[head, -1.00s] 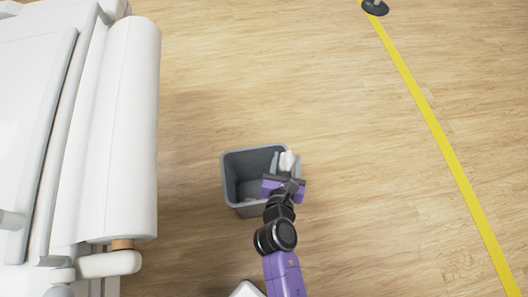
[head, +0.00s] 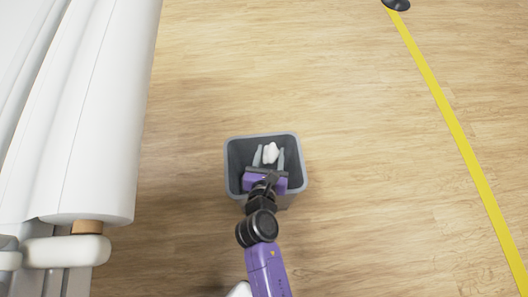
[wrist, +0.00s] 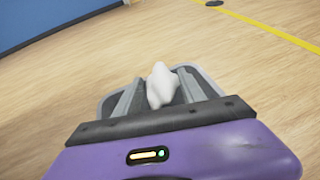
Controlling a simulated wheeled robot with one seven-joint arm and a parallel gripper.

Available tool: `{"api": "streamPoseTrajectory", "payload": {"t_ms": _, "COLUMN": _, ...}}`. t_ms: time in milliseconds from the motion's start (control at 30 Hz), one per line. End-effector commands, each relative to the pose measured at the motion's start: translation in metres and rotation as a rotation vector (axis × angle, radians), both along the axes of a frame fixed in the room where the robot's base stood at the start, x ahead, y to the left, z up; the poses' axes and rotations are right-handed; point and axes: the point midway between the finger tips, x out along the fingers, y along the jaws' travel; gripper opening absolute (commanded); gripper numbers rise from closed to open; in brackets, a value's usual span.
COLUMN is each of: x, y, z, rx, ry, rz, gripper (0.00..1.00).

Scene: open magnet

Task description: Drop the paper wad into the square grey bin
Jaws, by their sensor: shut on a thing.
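The paper wad (head: 270,152) is a small white lump between the two grey fingers of my gripper (head: 269,156). My gripper is shut on it. The wad also shows in the wrist view (wrist: 161,85), between the fingers (wrist: 160,92). The square grey bin (head: 232,163) stands on the floor under my gripper. In the head view the wad and fingers lie within the outline of the bin's opening. In the wrist view the bin's rim (wrist: 106,104) shows around the fingers. My gripper and arm hide the bin's near side, and the height of the wad above the rim is hard to tell.
A large white padded table with a paper roll (head: 100,110) stands at the left. A yellow floor line (head: 449,115) runs down the right, with a dark round post base (head: 397,4) at its top. The wood floor around the bin is clear.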

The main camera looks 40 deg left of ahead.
Motion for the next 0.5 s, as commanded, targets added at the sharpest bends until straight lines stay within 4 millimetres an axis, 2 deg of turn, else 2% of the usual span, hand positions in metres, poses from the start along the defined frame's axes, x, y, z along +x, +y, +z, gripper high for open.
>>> {"api": "streamPoseTrajectory", "payload": {"t_ms": 33, "x": -0.0002, "y": 0.0002, "z": -0.0087, "rx": 0.000, "ry": 0.000, "rz": 0.001, "gripper": 0.10}}
{"api": "streamPoseTrajectory", "payload": {"t_ms": 100, "x": -0.0001, "y": 0.0002, "z": -0.0116, "rx": 0.000, "ry": 0.000, "rz": 0.001, "gripper": 0.10}}
{"api": "streamPoseTrajectory", "payload": {"t_ms": 433, "x": 0.0001, "y": -0.0001, "z": -0.0115, "rx": 0.000, "ry": 0.000, "rz": 0.000, "gripper": 0.10}}
{"api": "streamPoseTrajectory", "payload": {"t_ms": 467, "x": 0.0001, "y": -0.0002, "z": -0.0115, "rx": 0.000, "ry": 0.000, "rz": 0.000, "gripper": 0.53}}
{"api": "streamPoseTrajectory", "payload": {"t_ms": 500, "x": 0.0001, "y": -0.0002, "z": -0.0115, "rx": 0.000, "ry": 0.000, "rz": 0.000, "gripper": 0.61}}
